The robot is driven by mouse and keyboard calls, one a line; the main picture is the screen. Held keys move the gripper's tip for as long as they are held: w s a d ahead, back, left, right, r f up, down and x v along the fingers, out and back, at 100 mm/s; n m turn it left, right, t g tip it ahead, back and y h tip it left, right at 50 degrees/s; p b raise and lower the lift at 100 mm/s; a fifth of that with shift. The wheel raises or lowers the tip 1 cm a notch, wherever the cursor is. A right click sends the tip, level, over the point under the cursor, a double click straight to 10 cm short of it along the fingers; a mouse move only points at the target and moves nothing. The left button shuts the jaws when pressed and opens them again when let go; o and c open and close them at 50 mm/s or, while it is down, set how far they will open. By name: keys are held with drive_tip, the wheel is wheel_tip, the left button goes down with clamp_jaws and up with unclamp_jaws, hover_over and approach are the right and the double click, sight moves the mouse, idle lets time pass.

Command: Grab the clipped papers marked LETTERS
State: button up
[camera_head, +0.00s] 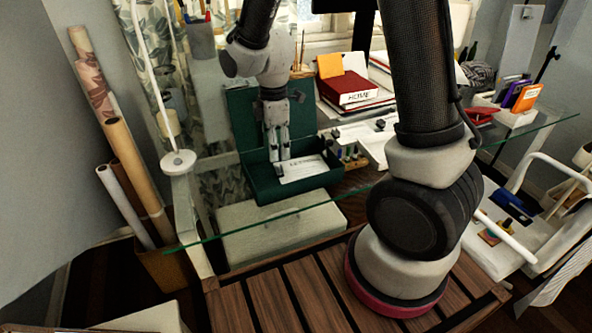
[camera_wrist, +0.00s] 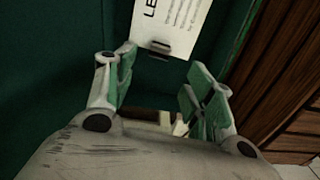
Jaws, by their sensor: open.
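The clipped papers marked LETTERS (camera_head: 303,168) lie in an open dark green box (camera_head: 262,189). In the wrist view the white sheet (camera_wrist: 176,22) shows the start of its heading, and a dark clip (camera_wrist: 154,47) sits on its lower edge. My gripper (camera_head: 279,158) points down into the box, at the left end of the papers. In the wrist view my gripper (camera_wrist: 158,82) is open, with the clip edge just beyond and between its fingertips. Nothing is between the fingers. The rest of the sheet runs out of that view.
A glass shelf edge (camera_head: 290,211) crosses in front of the box. A wooden holder with small bottles (camera_head: 348,157) stands right of the box. A red box marked HOME (camera_head: 352,90) sits behind. Paper rolls (camera_head: 137,170) stand at the left.

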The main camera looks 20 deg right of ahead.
sight(291, 170)
wheel_tip(291, 170, down, 8)
drive_tip(key=shift+w+a+r, duration=0.1)
drive_tip(key=shift+r, duration=0.05)
idle(0.3)
drive_tip(key=c, duration=1.1)
